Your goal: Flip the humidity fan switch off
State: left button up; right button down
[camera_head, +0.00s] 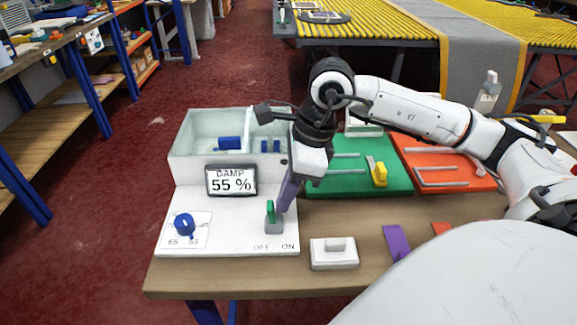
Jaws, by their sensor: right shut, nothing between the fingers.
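The humidity fan switch is a green lever (270,211) on a small grey base, on the white panel (230,240) of a humidity unit. OFF is printed below it to the left and ON below it to the right. The lever stands near upright, towards the OFF side; its exact position is hard to tell. My right gripper (285,204) is shut and empty, pointing down just right of the lever. Whether it touches the lever I cannot tell. A display (231,180) reads DAMP 55 %. My left gripper is out of view.
A blue knob (184,225) sits at the panel's left. An open clear-walled box (190,142) with blue parts stands behind. Green (340,175) and orange (430,158) boards lie to the right. A white block (334,253) and a purple strip (396,242) lie in front.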

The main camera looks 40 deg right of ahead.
jog(key=shift+w+a, duration=0.15)
jog(key=shift+a, duration=0.1)
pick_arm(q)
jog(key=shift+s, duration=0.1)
pick_arm(e)
jog(key=shift+d, duration=0.15)
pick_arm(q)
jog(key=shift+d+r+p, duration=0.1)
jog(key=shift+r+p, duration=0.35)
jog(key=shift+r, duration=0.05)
pick_arm(e)
jog(key=shift+r, duration=0.85)
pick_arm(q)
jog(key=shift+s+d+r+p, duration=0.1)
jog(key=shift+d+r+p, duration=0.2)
pick_arm(e)
jog(key=a+v, duration=0.1)
jog(key=v, duration=1)
jog(key=shift+w+r, duration=0.35)
jog(key=shift+r, duration=0.1)
